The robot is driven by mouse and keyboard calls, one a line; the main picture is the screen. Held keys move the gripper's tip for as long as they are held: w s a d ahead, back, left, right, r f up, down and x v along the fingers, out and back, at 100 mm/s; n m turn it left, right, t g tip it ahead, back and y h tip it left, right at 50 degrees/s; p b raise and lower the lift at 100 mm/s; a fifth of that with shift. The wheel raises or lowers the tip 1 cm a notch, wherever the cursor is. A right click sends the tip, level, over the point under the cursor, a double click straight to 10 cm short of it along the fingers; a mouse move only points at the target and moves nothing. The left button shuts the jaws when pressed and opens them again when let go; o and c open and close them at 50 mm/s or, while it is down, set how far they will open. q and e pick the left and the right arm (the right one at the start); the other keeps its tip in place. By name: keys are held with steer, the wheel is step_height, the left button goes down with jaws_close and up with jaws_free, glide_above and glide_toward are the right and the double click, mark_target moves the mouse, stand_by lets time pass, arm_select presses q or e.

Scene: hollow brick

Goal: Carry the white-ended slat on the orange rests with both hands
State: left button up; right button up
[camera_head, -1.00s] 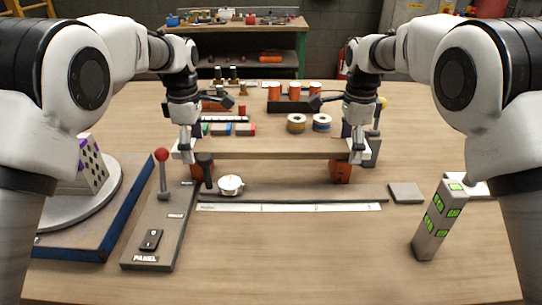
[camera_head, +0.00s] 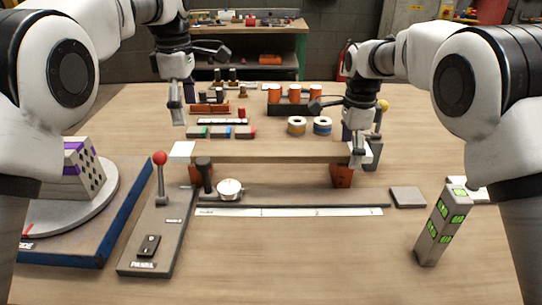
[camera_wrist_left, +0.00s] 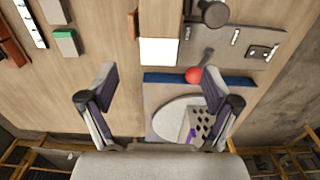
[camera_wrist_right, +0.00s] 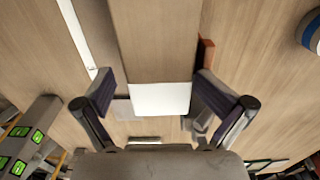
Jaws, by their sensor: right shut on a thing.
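The slat (camera_head: 270,152) is long and wooden and lies level across two orange rests, the left rest (camera_head: 203,176) and the right rest (camera_head: 342,176). Its left white end (camera_head: 183,150) is bare; it also shows in the left wrist view (camera_wrist_left: 159,51). My left gripper (camera_head: 177,116) is open and empty, raised above and behind that end. My right gripper (camera_head: 356,154) is shut on the slat at its right white end, which shows in the right wrist view (camera_wrist_right: 160,98) between the fingers; the head view mostly hides that end.
A panel with a red-knobbed lever (camera_head: 160,158) stands front left, near a blue-edged base (camera_head: 120,232). A dark-topped post (camera_head: 204,172) and round dial (camera_head: 229,188) sit just in front of the slat. A green-marked block (camera_head: 441,225) stands front right. Tape rolls (camera_head: 297,125) lie behind.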

steer(key=shift+s+f, duration=0.2)
steer(key=shift+f, duration=0.25)
steer(key=shift+r, duration=0.25)
arm_select(q)
steer(key=shift+w+r, duration=0.15)
steer(key=shift+r, duration=0.3)
arm_select(e)
step_height(320, 180, up, 12)
steer(key=shift+w+r, duration=0.15)
